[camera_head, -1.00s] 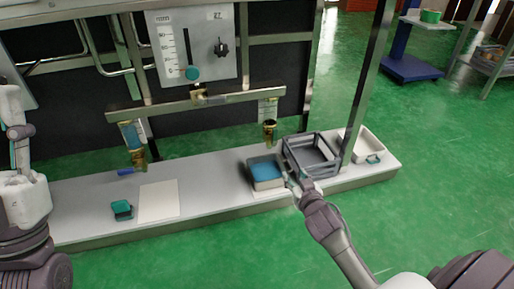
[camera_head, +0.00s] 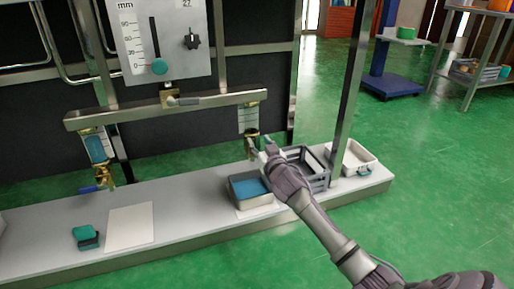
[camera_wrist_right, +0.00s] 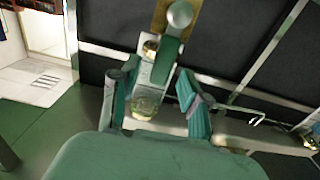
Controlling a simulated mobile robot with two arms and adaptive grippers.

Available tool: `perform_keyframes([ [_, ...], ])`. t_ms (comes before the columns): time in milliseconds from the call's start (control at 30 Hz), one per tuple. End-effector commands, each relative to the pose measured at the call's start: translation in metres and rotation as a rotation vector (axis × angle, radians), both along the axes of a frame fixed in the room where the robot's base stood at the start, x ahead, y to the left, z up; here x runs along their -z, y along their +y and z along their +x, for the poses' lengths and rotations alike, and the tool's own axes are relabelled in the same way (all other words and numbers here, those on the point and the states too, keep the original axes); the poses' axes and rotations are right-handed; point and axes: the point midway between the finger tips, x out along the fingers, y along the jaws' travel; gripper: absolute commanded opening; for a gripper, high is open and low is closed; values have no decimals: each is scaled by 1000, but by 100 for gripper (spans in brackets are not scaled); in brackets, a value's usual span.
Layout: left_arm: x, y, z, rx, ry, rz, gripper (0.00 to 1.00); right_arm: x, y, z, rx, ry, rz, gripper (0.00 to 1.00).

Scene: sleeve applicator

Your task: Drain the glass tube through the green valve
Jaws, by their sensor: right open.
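On the right, a clear glass tube (camera_head: 248,119) hangs below the steel rail, with a brass valve (camera_head: 251,143) at its lower end. My right gripper (camera_head: 264,147) is at this valve and partly hides it. In the right wrist view my right gripper (camera_wrist_right: 157,98) is open, its two green-padded fingers apart on either side of the fitting. A green valve lever (camera_wrist_right: 165,60) shows between and beyond them; I cannot tell whether they touch it. On the left, a tube with blue contents (camera_head: 95,148) has a brass valve with a blue handle (camera_head: 90,188). My left gripper is out of view.
On the grey bench stand a tray with blue contents (camera_head: 250,187), a dark grey crate (camera_head: 318,178) and a white tray (camera_head: 363,158). A white sheet (camera_head: 130,228) and a green-and-dark block (camera_head: 86,236) lie at left. A steel post (camera_head: 347,100) stands at right.

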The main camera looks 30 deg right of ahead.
Motion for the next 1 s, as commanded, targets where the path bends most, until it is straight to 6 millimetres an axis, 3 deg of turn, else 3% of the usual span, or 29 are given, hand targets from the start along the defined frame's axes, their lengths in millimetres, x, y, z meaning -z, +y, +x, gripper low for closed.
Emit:
perform_keyframes([
  [200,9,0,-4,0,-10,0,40,1,-5,21,0,0,-1,46],
  [533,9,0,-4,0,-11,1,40,0,-5,23,0,1,0,46],
  [800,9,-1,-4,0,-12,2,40,0,-5,23,0,1,0,1],
  [1000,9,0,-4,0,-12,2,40,0,-5,23,0,1,0,0],
])
